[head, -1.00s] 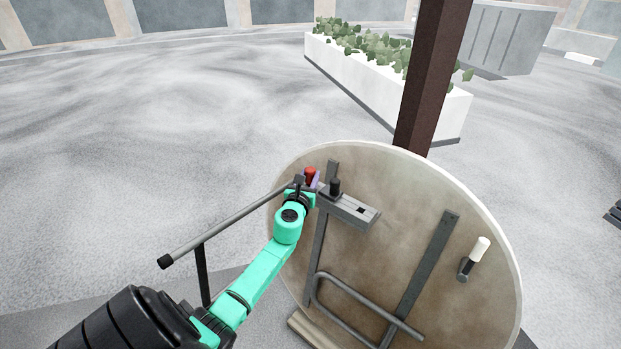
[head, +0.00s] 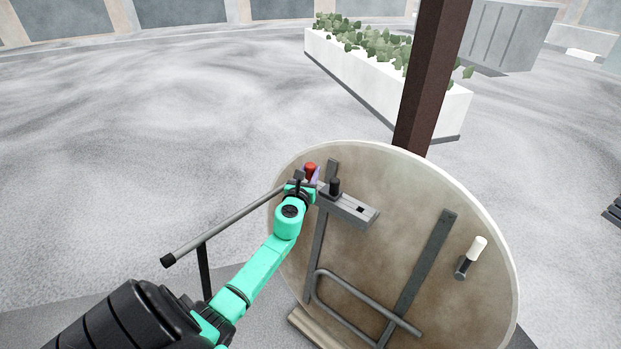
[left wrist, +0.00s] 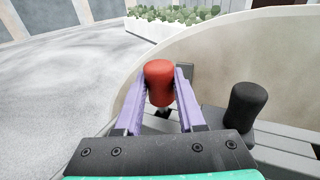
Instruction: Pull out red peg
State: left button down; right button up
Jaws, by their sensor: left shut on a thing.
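The red peg (left wrist: 160,82) stands upright between the two purple fingers of my left gripper (left wrist: 160,95) in the left wrist view. The fingers are shut on its red head, one on each side. In the head view the red peg (head: 310,168) shows just above my left gripper (head: 309,178), at the left end of a grey metal bar (head: 347,207) on a large round tan board (head: 400,190). Below the head, a short thin shaft shows in the wrist view; its lower end is hidden. My right gripper is not in view.
A black knob (head: 335,187) stands on the bar right of the peg; it also shows in the left wrist view (left wrist: 244,107). A grey rod (head: 225,228) sticks out left. A white handle (head: 477,249) is at the right. A brown post (head: 430,80) stands behind.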

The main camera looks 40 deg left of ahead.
pick_arm(q)
jog(key=shift+r, duration=0.1)
notch_tip(320, 180, up, 6)
jog(key=p, duration=0.6)
